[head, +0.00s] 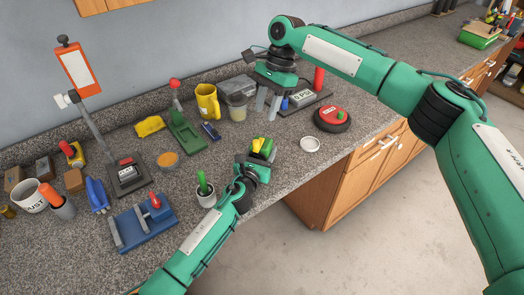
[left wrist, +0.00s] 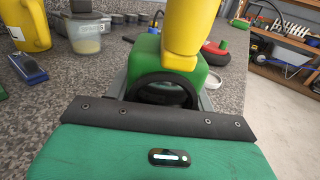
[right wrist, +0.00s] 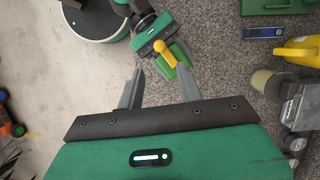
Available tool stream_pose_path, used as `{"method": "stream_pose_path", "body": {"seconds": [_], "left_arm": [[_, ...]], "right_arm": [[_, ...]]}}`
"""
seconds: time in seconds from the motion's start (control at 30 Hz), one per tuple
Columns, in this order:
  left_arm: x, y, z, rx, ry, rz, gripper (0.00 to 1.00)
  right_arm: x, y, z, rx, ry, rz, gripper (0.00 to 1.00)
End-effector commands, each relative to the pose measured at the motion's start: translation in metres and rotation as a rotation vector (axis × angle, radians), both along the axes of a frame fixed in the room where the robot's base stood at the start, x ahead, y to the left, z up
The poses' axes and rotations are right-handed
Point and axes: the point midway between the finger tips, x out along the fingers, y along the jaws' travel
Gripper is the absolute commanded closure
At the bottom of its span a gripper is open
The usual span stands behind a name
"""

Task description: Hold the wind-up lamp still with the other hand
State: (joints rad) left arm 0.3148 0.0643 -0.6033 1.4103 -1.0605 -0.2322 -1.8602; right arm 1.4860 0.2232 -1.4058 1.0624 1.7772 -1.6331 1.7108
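The wind-up lamp is a green block with a black ring on the side facing my wrist and a yellow crank on top. It stands near the counter's front edge in the head view (head: 268,149) and fills the middle of the left wrist view (left wrist: 210,82). My left gripper (head: 262,158) has its fingers on both sides of the lamp body, seemingly touching it. The right wrist view shows the lamp (right wrist: 183,68) beyond my right fingers, apart from them. My right gripper (head: 268,106) is open and empty, above the counter behind the lamp, fingers pointing down.
A white ring-shaped lid (head: 310,144) and a round black-and-red device (head: 332,118) lie right of the lamp. A small pot with a green handle (head: 205,195) stands close to my left wrist. A yellow mug (head: 208,101) and a lidded cup (head: 237,106) stand behind.

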Motion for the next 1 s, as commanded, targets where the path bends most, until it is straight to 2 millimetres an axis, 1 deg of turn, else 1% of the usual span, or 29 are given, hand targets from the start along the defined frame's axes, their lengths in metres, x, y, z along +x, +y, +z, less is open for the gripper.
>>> {"method": "stream_pose_path", "body": {"seconds": [0.03, 0.07, 0.27, 0.37, 0.4, 0.47, 0.7, 0.8, 0.9, 1.0], "left_arm": [[0.0, 0.0, 0.0, 0.0, 0.0, 0.0, 0.79], [0.0, 0.0, 0.0, 0.0, 0.0, 0.0, 0.82], [0.0, 0.0, 0.0, 0.0, 0.001, 0.0, 0.82], [0.0, 0.0, 0.0, 0.0, 0.001, 0.0, 0.82], [0.0, 0.0, 0.0, 0.0, 0.001, 0.0, 0.82], [0.0, 0.0, 0.0, 0.0, 0.001, 0.0, 0.82], [0.0, 0.0, -0.001, 0.0, 0.001, 0.0, 0.82], [0.0, 0.0, -0.001, 0.0, 0.001, 0.0, 0.82], [0.0, 0.0, -0.001, 0.0, 0.001, 0.0, 0.82], [0.0, 0.0, -0.001, 0.0, 0.001, 0.0, 0.82]], "right_arm": [[0.0, 0.0, 0.0, 0.0, 0.0, 0.0, 0.64], [0.0, 0.0, 0.0, 0.0, 0.0, 0.0, 0.64], [0.0, 0.0, 0.0, 0.0, 0.0, 0.0, 0.64], [-0.001, 0.0, 0.001, -0.004, -0.006, 0.009, 0.81], [-0.002, -0.001, 0.002, -0.01, -0.018, 0.025, 0.89], [-0.005, -0.001, 0.006, -0.027, -0.046, 0.069, 1.0], [-0.02, -0.009, 0.027, -0.138, -0.22, 0.322, 1.0], [-0.024, -0.011, 0.034, -0.174, -0.268, 0.394, 1.0], [-0.026, -0.012, 0.035, -0.191, -0.292, 0.43, 1.0], [-0.026, -0.013, 0.029, -0.195, -0.297, 0.438, 1.0]]}}
